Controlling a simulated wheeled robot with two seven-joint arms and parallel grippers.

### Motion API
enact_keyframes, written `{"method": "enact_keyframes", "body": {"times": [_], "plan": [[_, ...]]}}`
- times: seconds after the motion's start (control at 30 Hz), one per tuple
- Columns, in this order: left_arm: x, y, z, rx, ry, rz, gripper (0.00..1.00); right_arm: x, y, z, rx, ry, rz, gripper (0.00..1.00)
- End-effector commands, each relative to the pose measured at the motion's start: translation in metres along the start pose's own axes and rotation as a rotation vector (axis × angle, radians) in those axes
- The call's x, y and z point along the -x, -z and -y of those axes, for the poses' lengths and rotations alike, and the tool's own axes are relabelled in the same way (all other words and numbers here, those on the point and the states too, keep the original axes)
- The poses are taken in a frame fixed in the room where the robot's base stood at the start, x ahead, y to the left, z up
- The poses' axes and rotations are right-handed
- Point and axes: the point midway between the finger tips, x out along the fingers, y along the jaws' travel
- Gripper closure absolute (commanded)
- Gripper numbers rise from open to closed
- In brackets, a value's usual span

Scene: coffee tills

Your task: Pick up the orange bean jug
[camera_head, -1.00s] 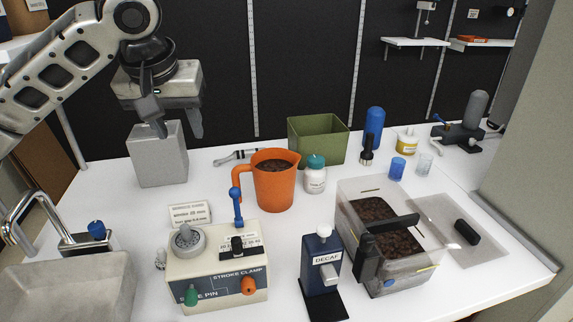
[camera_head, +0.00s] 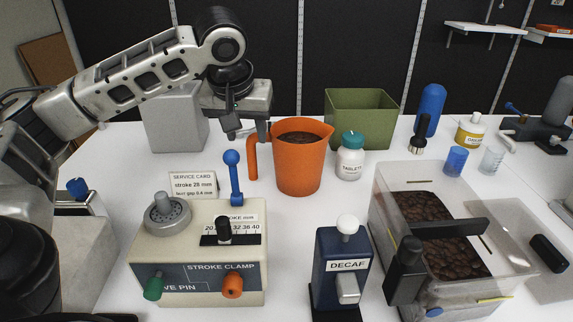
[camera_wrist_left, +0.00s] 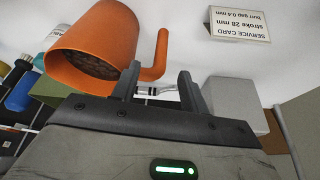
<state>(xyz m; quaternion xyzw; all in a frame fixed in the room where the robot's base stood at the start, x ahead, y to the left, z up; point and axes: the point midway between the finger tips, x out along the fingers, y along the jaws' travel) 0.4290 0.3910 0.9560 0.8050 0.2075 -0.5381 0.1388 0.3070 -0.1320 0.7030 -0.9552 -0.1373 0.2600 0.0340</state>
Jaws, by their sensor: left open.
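The orange bean jug (camera_head: 298,165) stands upright on the white table, with dark beans visible inside. Its handle (camera_head: 252,156) is on its left side. My left gripper (camera_head: 247,130) is open and empty, just above and behind the handle in the head view. In the left wrist view the jug (camera_wrist_left: 95,48) shows upside down at upper left. Its handle (camera_wrist_left: 161,56) lies just beyond and between the tips of the open left gripper (camera_wrist_left: 159,80); I see no grip on it. My right gripper is not in view.
A white tablet bottle (camera_head: 350,163) stands close right of the jug, and a green bin (camera_head: 362,118) behind. A grey block (camera_head: 172,122) stands behind my left arm.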

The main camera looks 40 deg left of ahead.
Motion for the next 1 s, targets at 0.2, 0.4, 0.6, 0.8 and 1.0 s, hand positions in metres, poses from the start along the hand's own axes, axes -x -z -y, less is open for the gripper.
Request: {"method": "enact_keyframes", "body": {"times": [0.2,0.4,0.6,0.8,1.0], "plan": [[-0.02,0.0,0.0,0.0,0.001,0.0,0.56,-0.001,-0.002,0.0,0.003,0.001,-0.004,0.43],[-0.045,-0.003,0.002,-0.001,0.001,0.002,0.56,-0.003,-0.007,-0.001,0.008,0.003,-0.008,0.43],[-0.068,-0.003,0.002,-0.001,0.0,0.0,0.56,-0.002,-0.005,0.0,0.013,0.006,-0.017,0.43],[-0.07,-0.003,0.002,-0.001,0.0,0.0,0.56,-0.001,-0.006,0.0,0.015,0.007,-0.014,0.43],[-0.07,-0.003,0.002,-0.001,-0.001,0.0,0.92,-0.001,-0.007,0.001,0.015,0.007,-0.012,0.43]]}}
